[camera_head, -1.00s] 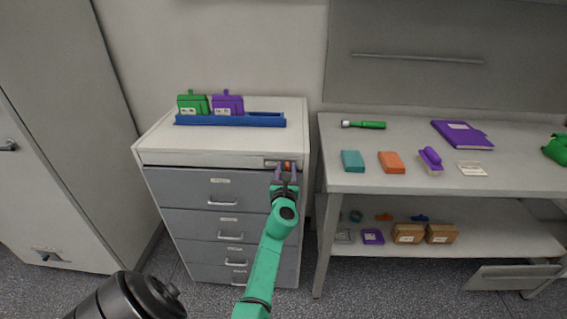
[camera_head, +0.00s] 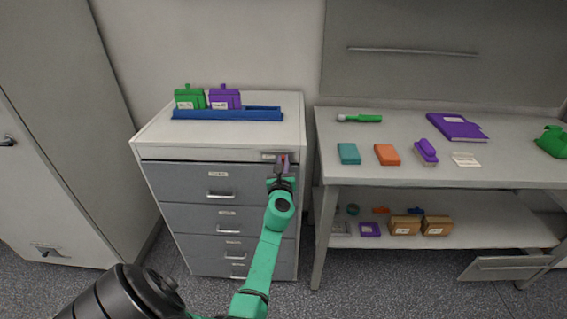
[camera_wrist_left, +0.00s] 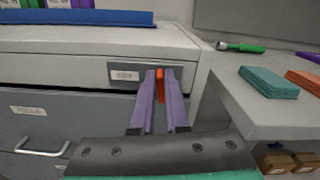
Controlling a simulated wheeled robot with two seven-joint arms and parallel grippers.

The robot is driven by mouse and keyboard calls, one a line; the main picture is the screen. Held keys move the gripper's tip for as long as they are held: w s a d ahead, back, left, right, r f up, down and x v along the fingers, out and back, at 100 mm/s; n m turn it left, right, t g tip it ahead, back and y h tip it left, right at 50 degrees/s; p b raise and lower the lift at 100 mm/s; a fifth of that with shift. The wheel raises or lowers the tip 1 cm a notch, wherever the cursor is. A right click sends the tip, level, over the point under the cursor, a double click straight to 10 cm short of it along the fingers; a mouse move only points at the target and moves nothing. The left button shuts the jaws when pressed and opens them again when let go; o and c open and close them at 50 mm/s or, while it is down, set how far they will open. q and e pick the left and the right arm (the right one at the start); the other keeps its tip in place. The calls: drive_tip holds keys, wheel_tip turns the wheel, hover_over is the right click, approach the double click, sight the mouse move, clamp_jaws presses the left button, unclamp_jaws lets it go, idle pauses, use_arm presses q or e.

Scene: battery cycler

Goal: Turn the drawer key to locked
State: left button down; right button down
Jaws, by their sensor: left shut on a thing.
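The drawer key is a small orange-red tab (camera_wrist_left: 159,86) beside a label plate (camera_wrist_left: 138,75) on the cabinet's top front rail, at the right. My left gripper (camera_wrist_left: 159,84) has its two purple fingers on either side of the key and is shut on it. The tab looks upright in the left wrist view; the fingers hide part of it and the lock behind it. In the head view the left gripper (camera_head: 281,162) is at the cabinet's upper right front, with a bit of red key showing. The top drawer (camera_head: 190,184) looks closed or nearly so. My right gripper is not in view.
A blue rack (camera_head: 250,114) with a green and a purple block stands on the cabinet (camera_head: 150,138). A workbench (camera_head: 330,178) stands close on the right, with a teal block (camera_head: 349,153) and an orange block (camera_head: 387,154). Drawer handles (camera_head: 220,195) stick out below.

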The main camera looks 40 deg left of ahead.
use_arm(q)
drive_tip(key=n+b, duration=0.2)
drive_tip(key=n, duration=0.3)
drive_tip(key=n+b, duration=0.3)
drive_tip(key=n, duration=0.2)
drive_tip(key=a+f+n+b, duration=0.1)
drive_tip(key=n+b, duration=0.1)
drive_tip(key=n, duration=0.4)
drive_tip(key=shift+s, duration=0.3)
drive_tip(key=shift+r+b, duration=0.15)
drive_tip(key=shift+b, duration=0.15)
drive_tip(key=c, duration=1)
unclamp_jaws()
drive_tip(key=shift+w, duration=0.1)
drive_tip(key=shift+o, duration=0.4)
drive_tip(key=shift+w+f, duration=0.15)
drive_tip(key=shift+f, duration=0.15)
